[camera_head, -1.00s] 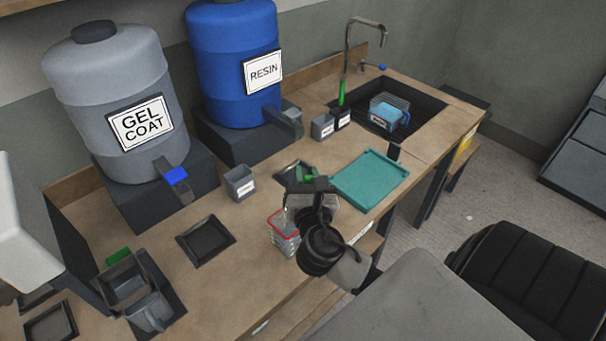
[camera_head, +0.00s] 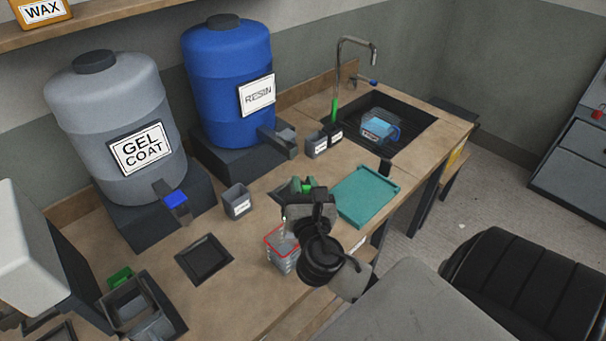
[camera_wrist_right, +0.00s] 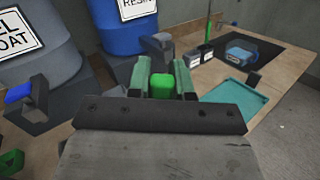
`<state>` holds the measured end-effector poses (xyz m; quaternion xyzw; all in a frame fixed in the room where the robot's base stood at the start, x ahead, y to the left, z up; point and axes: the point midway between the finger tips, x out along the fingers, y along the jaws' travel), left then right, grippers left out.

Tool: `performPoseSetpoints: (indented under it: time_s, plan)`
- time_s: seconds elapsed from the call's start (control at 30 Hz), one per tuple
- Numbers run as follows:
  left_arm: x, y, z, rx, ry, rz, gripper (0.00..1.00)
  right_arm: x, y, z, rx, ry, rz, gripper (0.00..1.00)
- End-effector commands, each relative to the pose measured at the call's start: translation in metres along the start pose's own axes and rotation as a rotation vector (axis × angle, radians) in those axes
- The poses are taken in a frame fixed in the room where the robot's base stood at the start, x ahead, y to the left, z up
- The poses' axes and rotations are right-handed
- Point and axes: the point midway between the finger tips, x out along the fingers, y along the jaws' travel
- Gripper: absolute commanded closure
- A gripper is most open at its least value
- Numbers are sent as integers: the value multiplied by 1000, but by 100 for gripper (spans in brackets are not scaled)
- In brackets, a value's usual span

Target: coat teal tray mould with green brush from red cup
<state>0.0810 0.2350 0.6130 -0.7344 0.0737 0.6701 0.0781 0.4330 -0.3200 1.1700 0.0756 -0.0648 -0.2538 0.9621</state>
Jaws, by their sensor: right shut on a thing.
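The teal tray mould (camera_head: 366,196) lies flat on the bench, right of my right gripper; it also shows in the right wrist view (camera_wrist_right: 235,97). My right gripper (camera_head: 305,187) is shut on a green thing (camera_wrist_right: 162,85), which looks like the green brush's handle. The brush's lower end is hidden behind the gripper and wrist. A clear cup with a red rim (camera_head: 277,246) stands near the bench's front edge, just left of my right wrist and partly covered by it. Whether the brush touches the cup cannot be told. My left gripper is not in view.
The grey gel coat drum (camera_head: 115,125) and blue resin drum (camera_head: 228,85) stand at the back. A small grey cup (camera_head: 237,201) and a black square tray (camera_head: 204,259) lie left. Dark containers (camera_head: 135,305) sit front left. The sink (camera_head: 385,125) is beyond the mould.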

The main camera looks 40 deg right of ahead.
Motion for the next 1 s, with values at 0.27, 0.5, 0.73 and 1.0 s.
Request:
performPoseSetpoints:
  time_s: [0.27, 0.5, 0.73, 1.0]
  plan:
    - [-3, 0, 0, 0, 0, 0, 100, 0, 1, 3, 0, -1, 0, 100]
    - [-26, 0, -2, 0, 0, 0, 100, 2, 4, 24, 0, -1, 0, 100]
    - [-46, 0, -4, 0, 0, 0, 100, 4, 8, 46, 0, -1, 0, 100]
    - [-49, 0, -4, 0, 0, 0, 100, 4, 9, 49, 0, -1, 0, 100]
